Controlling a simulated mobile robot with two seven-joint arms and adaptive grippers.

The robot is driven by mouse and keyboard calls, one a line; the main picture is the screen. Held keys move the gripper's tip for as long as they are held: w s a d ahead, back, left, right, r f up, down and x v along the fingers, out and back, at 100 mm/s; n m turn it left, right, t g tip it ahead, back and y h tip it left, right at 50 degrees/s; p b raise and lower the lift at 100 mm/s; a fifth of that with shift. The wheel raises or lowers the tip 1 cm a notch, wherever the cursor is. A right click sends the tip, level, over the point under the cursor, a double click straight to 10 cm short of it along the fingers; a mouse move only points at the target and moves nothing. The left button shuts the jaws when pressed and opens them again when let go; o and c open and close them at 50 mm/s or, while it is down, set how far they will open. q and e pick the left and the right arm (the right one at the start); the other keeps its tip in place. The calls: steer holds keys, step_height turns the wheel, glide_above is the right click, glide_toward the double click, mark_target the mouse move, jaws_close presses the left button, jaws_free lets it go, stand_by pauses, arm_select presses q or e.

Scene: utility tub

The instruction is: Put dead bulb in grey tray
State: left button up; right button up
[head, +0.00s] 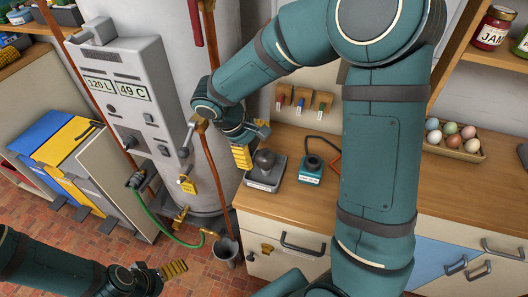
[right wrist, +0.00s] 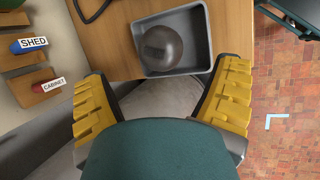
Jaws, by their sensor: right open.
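The dead bulb, a dark round globe (head: 264,159), sits in the small grey tray (head: 262,185) on the wooden counter. In the right wrist view the bulb (right wrist: 163,48) lies inside the tray (right wrist: 203,18), within its walls. My right gripper (head: 250,147) is beside the tray at the counter's left end. It is open and empty, its yellow fingers spread wide and apart from the bulb. My left gripper (head: 174,268) is low at the left over the floor; its finger gap cannot be made out.
A blue device (head: 310,172) with a cable stands right of the tray. Labelled key hooks (head: 303,101) are on the wall behind. A tall grey boiler tank (head: 150,100) with pipes stands left. An egg carton (head: 455,145) is at the counter's right.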

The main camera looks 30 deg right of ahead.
steer(key=v, duration=0.5)
steer(key=shift+p, duration=0.35)
